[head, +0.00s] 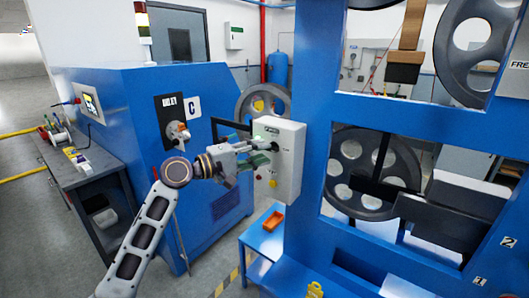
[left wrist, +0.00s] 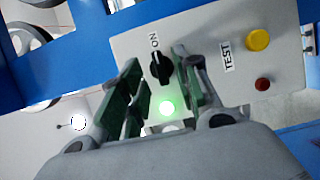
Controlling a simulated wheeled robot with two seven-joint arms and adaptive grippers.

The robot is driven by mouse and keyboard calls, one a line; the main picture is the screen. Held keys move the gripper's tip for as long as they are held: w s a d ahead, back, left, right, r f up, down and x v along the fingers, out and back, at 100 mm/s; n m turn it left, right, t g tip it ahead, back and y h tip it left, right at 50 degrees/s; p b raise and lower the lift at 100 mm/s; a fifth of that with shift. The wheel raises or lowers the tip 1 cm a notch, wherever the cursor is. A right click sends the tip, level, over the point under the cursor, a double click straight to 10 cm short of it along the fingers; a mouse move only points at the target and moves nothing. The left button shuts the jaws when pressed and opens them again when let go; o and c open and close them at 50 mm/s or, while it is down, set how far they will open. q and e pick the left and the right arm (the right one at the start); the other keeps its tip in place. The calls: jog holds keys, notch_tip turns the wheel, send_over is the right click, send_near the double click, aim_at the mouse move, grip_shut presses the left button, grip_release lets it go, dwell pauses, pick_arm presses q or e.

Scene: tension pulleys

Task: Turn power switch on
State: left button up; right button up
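The grey control box (head: 288,160) is mounted on the side of the blue frame. In the left wrist view its face (left wrist: 220,28) shows a black rotary switch (left wrist: 160,68) with an ON label (left wrist: 154,41) beside it. The switch handle seems to lie along the line toward ON. A green lamp (left wrist: 167,108) near the switch is lit. My left gripper (head: 266,154) is at the box face. In its wrist view the green-padded fingers (left wrist: 157,60) are apart, one on each side of the switch; whether they touch it I cannot tell. My right gripper is in neither view.
The box also has a yellow button (left wrist: 258,40), a red button (left wrist: 263,84) and a TEST label (left wrist: 227,55). A blue cabinet (head: 130,110) stands left, with a grey workbench (head: 85,165) beside it. An orange tray (head: 272,221) sits below the box.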

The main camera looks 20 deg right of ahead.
pick_arm(q)
jog(key=v, duration=0.9)
jog(key=shift+s+a+m, duration=0.1)
jog(key=shift+a+m, duration=0.05)
jog(key=shift+m, duration=0.15)
